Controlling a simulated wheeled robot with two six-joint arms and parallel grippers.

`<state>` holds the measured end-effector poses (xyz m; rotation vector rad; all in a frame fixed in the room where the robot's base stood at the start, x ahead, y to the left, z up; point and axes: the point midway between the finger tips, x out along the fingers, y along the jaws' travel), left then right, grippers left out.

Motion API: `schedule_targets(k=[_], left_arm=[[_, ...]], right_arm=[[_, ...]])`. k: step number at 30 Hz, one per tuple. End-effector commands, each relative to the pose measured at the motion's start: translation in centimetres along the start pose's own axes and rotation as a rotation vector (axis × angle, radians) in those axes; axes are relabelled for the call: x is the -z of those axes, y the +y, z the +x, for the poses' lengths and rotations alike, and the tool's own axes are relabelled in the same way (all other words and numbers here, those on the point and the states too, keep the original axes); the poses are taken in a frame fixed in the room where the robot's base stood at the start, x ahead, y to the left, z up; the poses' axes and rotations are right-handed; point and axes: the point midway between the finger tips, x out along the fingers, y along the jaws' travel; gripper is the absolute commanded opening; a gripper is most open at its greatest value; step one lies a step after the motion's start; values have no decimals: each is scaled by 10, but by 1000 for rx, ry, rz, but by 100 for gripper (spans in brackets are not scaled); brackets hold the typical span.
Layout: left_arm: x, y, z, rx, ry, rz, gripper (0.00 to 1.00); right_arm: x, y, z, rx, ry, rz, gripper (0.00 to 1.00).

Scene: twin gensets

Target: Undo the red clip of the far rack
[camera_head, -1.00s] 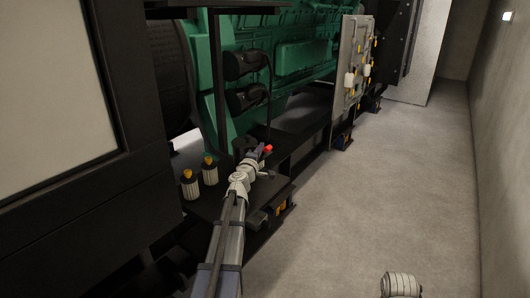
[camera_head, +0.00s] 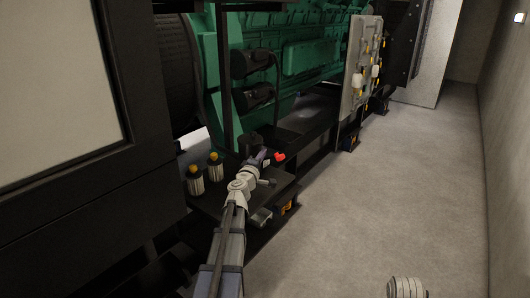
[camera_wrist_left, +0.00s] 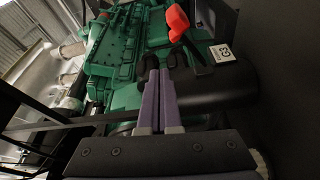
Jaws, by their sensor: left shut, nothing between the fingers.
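The red clip (camera_head: 280,156) shows in the head view as a small red piece just right of my left gripper's tip. In the left wrist view the red clip (camera_wrist_left: 177,22) is a rounded red tab with a dark stem, beside a white label (camera_wrist_left: 222,53) on a dark cylindrical body. My left gripper (camera_head: 262,155) is shut and empty, its purple-grey fingers together. In the left wrist view its fingertips (camera_wrist_left: 161,63) are below the red tab with a visible gap. Whether the clip is latched I cannot tell.
Two ribbed yellow-topped cylinders (camera_head: 206,173) stand left of my left arm. The green engine (camera_head: 300,45) and a grey upright panel (camera_head: 358,75) are behind. A dark cabinet (camera_head: 70,110) fills the left. The concrete floor (camera_head: 400,190) to the right is mostly clear.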

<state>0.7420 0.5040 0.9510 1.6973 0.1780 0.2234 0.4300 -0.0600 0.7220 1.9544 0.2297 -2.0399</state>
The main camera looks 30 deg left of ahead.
Motion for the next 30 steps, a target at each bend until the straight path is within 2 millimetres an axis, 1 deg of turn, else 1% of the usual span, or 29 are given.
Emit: schedule_targets(k=[1,3,6,9,26,28,29,30], left_arm=[[0,-6,-13,0,0,0,0],[0,-9,-24,0,-1,-1,0],[-1,-13,-38,-1,-4,-2,0],[-2,-15,-45,-1,-7,-2,0],[-1,-14,-46,-1,-8,-1,0],[-5,-14,-46,-1,-17,4,0],[-10,-14,-46,0,-28,11,0],[-20,-13,-47,0,-52,25,0]], right_arm=[[0,-1,6,0,0,0,50],[1,-1,10,0,0,0,50],[1,-1,14,0,0,0,50],[1,-2,17,0,0,0,50],[1,-2,16,0,0,0,50],[1,-2,16,0,0,0,50],[1,-2,16,0,0,0,50],[1,-2,16,0,0,0,50]])
